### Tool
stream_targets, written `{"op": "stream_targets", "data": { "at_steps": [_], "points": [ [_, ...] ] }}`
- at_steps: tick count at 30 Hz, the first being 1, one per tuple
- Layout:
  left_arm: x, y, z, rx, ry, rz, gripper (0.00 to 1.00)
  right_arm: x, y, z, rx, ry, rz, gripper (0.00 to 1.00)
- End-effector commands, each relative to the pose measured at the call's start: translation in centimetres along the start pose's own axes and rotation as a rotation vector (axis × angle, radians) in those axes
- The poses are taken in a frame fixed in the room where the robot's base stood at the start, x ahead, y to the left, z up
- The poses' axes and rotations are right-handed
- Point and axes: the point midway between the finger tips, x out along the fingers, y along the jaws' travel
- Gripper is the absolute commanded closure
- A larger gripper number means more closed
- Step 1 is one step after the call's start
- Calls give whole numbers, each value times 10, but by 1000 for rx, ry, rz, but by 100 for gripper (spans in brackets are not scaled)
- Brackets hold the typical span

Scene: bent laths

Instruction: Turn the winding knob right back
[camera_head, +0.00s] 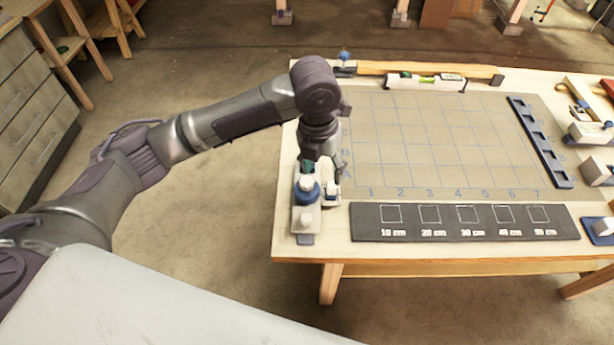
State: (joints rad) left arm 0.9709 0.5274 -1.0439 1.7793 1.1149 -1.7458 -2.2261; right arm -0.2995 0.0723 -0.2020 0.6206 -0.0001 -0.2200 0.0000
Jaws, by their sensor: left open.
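A round blue and white knob (306,188) sits on a small pale block-like device (305,218) at the table's front left corner. I take it for the winding knob; its turned position is too small to read. My left gripper (320,168) points down just behind and above this device, open. One finger is close to the knob; I cannot tell whether they touch. A small white piece (331,191) stands just right of the knob, below the gripper. The gripper partly hides the back of the device. My right gripper is out of view.
A gridded board (435,140) fills the table's middle, mostly bare. A dark strip with marked squares (470,238) lies in front. A blue slotted rack (540,142) is at right. A wooden lath (430,68) and a level (425,81) lie at the back.

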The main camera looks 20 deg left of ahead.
Motion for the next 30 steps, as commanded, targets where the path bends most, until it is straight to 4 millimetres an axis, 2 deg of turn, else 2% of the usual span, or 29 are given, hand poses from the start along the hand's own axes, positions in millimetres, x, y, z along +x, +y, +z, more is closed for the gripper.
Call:
{"op": "stream_targets", "data": {
  "at_steps": [1, 6, 11, 14, 24, 30],
  "points": [
    [-16, 14, 11, 78, 5, 34, 38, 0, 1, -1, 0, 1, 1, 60],
    [-44, 38, 25, 259, 45, 77, 38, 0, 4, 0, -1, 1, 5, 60],
    [-43, 44, 26, 303, 60, 82, 38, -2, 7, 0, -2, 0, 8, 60],
    [-30, 45, 25, 303, 62, 81, 38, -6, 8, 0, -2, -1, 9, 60],
    [40, 50, 22, 301, 60, 81, 38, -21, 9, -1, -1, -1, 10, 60],
    [73, 53, 21, 302, 59, 80, 38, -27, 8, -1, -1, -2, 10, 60]
  ]
}}
